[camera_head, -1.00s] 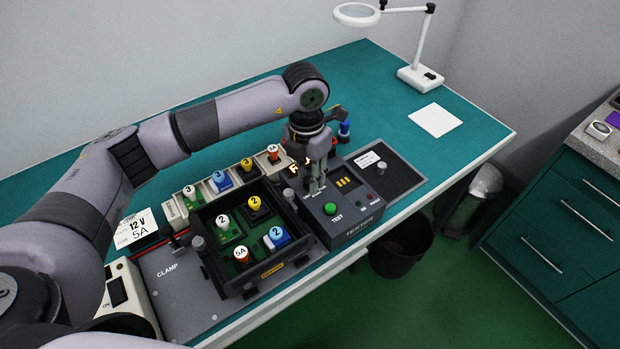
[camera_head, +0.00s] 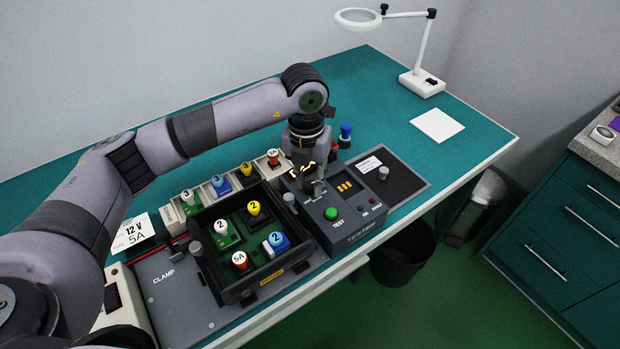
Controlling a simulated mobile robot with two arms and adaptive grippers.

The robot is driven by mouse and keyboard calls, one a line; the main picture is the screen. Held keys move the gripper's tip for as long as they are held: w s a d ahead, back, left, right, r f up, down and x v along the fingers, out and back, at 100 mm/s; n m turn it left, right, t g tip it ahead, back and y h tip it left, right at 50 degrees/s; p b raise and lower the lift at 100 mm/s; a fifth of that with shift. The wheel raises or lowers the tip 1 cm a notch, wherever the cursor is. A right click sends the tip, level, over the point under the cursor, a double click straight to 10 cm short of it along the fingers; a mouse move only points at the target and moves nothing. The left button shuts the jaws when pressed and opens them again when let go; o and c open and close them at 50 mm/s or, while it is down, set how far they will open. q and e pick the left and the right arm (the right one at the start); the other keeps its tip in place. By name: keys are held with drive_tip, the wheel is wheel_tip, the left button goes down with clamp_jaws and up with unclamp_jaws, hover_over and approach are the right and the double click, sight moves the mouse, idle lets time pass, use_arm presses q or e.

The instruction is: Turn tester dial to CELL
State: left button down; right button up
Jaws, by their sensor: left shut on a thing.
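The tester (camera_head: 348,222) is a dark grey box with a green TEST button (camera_head: 331,213), small lamps and a yellow display (camera_head: 344,186). My left gripper (camera_head: 317,190) points down over the tester's upper left part, fingers at its top panel, shut on the dial. The dial is mostly hidden by the fingers, so its pointer and the CELL mark cannot be read. My right gripper is not in view.
A black tray (camera_head: 257,293) with numbered parts stands left of the tester, on a grey CLAMP plate (camera_head: 175,300). A row of bins lies behind it. A dark pad with a knob (camera_head: 383,173) is at the right. The back right bench is clear apart from a white sheet (camera_head: 437,125) and a magnifier lamp (camera_head: 421,83).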

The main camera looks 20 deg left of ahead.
sight(307, 182)
use_arm(q)
drive_tip(key=shift+r, duration=0.1)
drive_tip(key=c, duration=1.3)
unclamp_jaws()
drive_tip(key=shift+c, duration=0.2)
wheel_tip(307, 182, up, 12)
drive_tip(key=shift+a, duration=0.3)
